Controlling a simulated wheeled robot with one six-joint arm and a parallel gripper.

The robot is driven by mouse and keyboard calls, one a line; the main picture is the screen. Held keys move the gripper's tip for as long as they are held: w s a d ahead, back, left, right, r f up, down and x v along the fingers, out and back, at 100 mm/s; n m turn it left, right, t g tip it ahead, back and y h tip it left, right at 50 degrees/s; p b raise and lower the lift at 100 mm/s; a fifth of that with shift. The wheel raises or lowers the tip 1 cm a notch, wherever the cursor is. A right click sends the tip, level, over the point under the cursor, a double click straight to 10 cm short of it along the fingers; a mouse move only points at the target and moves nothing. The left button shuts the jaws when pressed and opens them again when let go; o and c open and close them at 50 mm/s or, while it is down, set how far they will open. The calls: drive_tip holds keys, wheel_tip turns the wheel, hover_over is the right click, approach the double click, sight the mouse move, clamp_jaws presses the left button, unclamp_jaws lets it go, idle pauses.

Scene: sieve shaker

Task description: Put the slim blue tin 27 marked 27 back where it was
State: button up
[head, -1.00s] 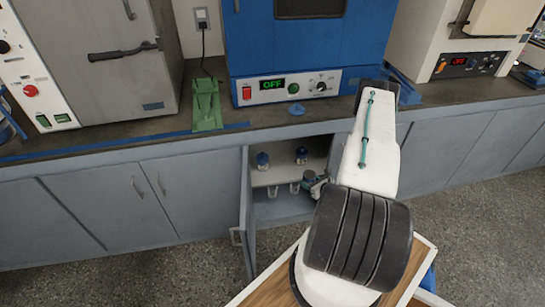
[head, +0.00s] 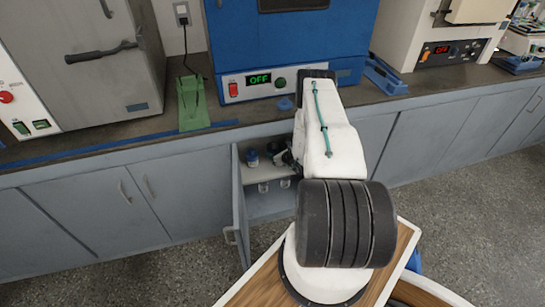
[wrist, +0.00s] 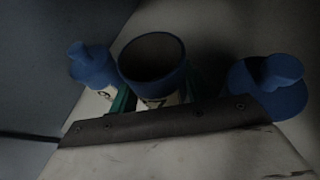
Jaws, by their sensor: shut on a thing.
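The slim blue tin (wrist: 153,62) sits in the middle of the wrist view, open-topped with a blue rim. Its pale label is partly hidden, with only part of a dark figure showing. My gripper (wrist: 157,95) is shut on it, a green finger on each side. In the head view my gripper (head: 288,158) is at the upper shelf of the open cupboard, largely hidden by my arm. I cannot tell whether the tin touches the shelf.
A blue-lidded container (wrist: 91,65) stands left of the tin, another (wrist: 268,86) right of it. The left one also shows on the upper shelf (head: 252,158). Glass vessels (head: 263,187) are below. The open cupboard door (head: 240,205) is at left; the counter edge (head: 215,137) runs above.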

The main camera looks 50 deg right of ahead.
drive_tip(key=shift+w, duration=0.75)
drive_tip(key=shift+s+f, duration=0.2)
drive_tip(key=shift+f, duration=1.5)
drive_tip(key=shift+f, duration=0.1)
drive_tip(key=o, duration=1)
drive_tip(key=v, duration=1.2)
